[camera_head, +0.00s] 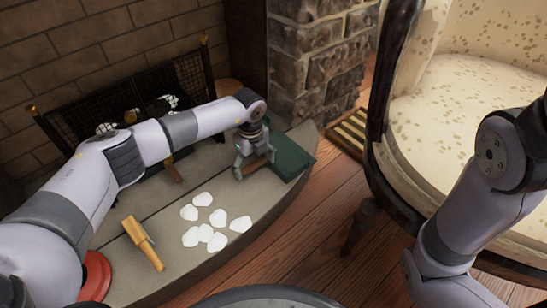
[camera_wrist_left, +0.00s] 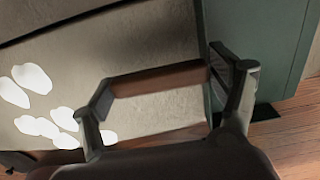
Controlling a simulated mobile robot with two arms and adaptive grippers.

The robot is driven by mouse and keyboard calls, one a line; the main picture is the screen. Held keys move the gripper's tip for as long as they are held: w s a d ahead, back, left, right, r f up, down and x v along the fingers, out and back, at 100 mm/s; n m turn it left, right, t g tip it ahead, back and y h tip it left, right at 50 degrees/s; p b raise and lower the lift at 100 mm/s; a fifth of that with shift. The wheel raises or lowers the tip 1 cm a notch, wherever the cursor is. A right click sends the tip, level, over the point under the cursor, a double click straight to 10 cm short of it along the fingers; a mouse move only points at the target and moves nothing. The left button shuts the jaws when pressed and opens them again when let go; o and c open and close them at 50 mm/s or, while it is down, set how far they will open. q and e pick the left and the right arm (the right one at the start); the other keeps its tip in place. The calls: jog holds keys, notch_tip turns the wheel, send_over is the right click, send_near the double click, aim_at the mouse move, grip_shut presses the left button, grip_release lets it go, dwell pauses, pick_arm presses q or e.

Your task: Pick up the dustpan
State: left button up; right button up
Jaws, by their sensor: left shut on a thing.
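The dustpan has a dark green pan (camera_head: 291,158) at the right end of the stone hearth, by its curved edge. Its brown wooden handle (camera_head: 257,164) points left, towards my left gripper (camera_head: 253,165). My left gripper is shut on the handle, which shows between the two fingers in the left wrist view (camera_wrist_left: 160,79). The green pan lies at the right of that view (camera_wrist_left: 272,45). The pan appears to be at the hearth surface; I cannot tell if it is clear of it. My right arm shows at the right, but its gripper is out of view.
Several white shards (camera_head: 217,219) lie on the hearth (camera_head: 190,265). A wooden-handled brush (camera_head: 142,243) lies at left, and a red round thing (camera_head: 96,277) is near the front left. A black fire screen (camera_head: 70,120) stands behind. A stone pillar (camera_head: 318,65) and an armchair (camera_head: 450,110) bound the right.

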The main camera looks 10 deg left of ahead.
pick_arm(q)
jog(key=c, duration=0.5)
jog(key=shift+c, duration=0.4)
jog(key=shift+r, duration=0.1)
